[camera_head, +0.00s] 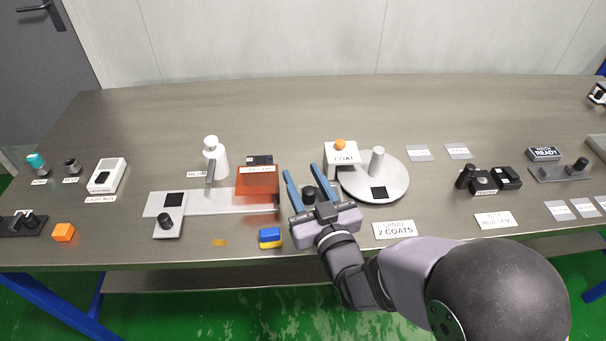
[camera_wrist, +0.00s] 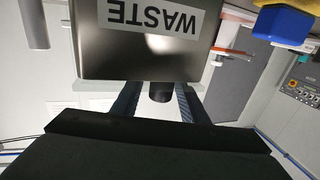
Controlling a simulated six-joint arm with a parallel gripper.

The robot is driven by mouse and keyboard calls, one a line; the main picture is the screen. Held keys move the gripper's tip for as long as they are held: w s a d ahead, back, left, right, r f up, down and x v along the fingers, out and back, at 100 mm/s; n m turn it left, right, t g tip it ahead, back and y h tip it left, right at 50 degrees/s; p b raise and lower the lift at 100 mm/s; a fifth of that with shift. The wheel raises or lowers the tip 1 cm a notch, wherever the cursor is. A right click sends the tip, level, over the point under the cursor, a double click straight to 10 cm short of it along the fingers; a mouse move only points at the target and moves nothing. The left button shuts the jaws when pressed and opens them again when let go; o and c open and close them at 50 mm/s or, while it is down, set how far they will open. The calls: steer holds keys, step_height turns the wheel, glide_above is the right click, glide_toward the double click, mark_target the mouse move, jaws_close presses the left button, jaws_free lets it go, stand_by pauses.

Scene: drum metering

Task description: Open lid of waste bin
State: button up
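The waste bin (camera_wrist: 150,55) shows in the wrist view as a dark metallic box with a white WASTE label (camera_wrist: 150,15), upside down in the picture. A short black knob (camera_wrist: 161,92) sticks out from its edge towards my gripper (camera_wrist: 158,98). The blue fingers stand on either side of the knob, apart, with small gaps visible. In the head view my gripper (camera_head: 301,171) is low at the front middle of the table, its fingers spread around a small dark round piece (camera_head: 308,194). I cannot make out the bin's body there.
An orange translucent box (camera_head: 258,181) and a blue-yellow block (camera_head: 270,238) are left of my gripper. A grey turntable (camera_head: 398,188) and a white COAT dispenser (camera_head: 342,155) stand close on the right. The back of the table is clear.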

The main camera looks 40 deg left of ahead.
steer(key=shift+w+a, duration=0.2)
steer(key=shift+a, duration=0.05)
steer(key=shift+c, duration=0.6)
jaws_close()
steer(key=w+d+b, duration=0.2)
steer(key=w+d, duration=0.4)
steer(key=shift+w+d+r, duration=0.1)
steer(key=shift+o, duration=0.6)
jaws_free()
